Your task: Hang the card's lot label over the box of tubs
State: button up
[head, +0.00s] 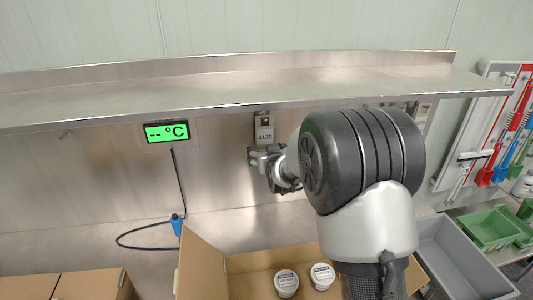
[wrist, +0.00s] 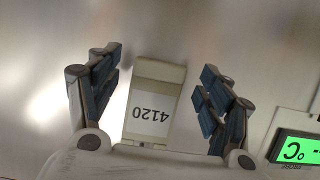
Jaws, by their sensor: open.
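A lot label (head: 264,130) reading 4120 hangs on the steel back wall just under the shelf. In the wrist view the label (wrist: 151,112) shows upside down between the spread fingers. My gripper (head: 266,160) is open and empty close to the wall, just below the label in the head view; its fingers (wrist: 160,76) stand apart from the label on both sides. An open cardboard box (head: 204,268) holds a white-lidded tub (head: 286,282) and a second tub (head: 322,276); my arm hides its right part. I cannot make out the card.
A steel shelf (head: 230,92) runs above. Another label (head: 421,111) hangs farther right, partly hidden. A green display (head: 167,132) with a cable and blue probe (head: 177,224) is left. A grey crate (head: 455,262) and green tray (head: 488,230) are right; other cardboard boxes (head: 90,284) stand front left.

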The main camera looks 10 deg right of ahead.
jog(key=v, duration=1.2)
dwell(0.6)
jog(key=s+g, duration=0.8)
jog(key=s, duration=2.8)
jog(key=shift+r+g, duration=0.4)
